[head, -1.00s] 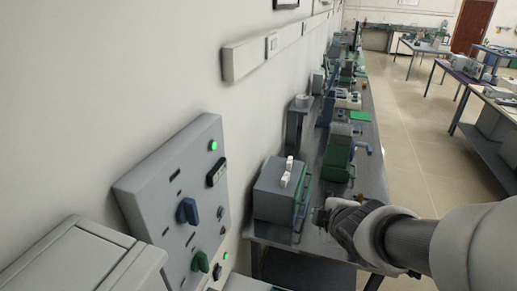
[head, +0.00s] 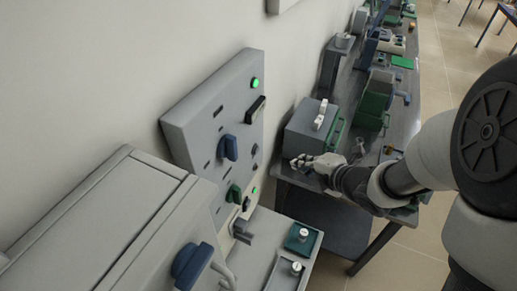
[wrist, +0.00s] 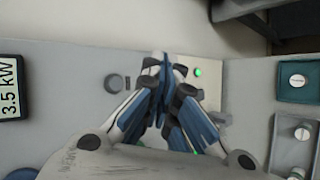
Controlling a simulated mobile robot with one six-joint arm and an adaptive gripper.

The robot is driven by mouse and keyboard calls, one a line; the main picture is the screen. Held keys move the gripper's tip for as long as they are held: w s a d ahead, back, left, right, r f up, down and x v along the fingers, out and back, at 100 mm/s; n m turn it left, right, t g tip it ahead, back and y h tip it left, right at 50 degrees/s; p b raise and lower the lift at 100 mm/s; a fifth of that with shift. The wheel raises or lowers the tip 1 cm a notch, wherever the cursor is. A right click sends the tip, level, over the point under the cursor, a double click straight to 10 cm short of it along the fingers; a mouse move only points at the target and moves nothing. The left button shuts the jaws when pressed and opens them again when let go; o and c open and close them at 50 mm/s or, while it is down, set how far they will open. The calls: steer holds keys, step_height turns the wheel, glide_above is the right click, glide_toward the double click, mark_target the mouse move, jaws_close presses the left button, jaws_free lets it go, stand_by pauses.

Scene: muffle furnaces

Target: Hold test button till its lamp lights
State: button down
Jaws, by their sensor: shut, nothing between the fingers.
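I cannot tell which control is the test button. My gripper (head: 297,161) is shut and empty, right of the panel. In the wrist view my gripper (wrist: 166,62) lies over the panel face, between a round dark control (wrist: 115,83) and a lit green lamp (wrist: 197,72); contact is unclear.
A grey box furnace (head: 110,215) stands front left. A low unit (head: 258,250) with trays is below the panel. A grey furnace with a green handle (head: 312,128) stands on the bench behind my gripper. A "3.5 kW" label (wrist: 10,88) shows in the wrist view.

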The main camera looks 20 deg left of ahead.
steer(key=w+a+b, duration=0.1)
steer(key=a, duration=0.7)
steer(key=shift+a+b, duration=0.3)
steer(key=shift+w+a, duration=0.1)
stand_by(1.1)
steer(key=shift+a+b, duration=0.3)
steer(key=shift+w+a, duration=0.15)
steer(key=shift+a, duration=0.35)
stand_by(0.7)
steer(key=shift+d, duration=0.2)
steer(key=shift+s+d, duration=0.2)
steer(key=shift+d, duration=0.5)
steer(key=shift+s+d, duration=0.2)
steer(key=shift+d, duration=1.05)
steer(key=shift+s+d, duration=0.15)
steer(key=shift+d, duration=1.1)
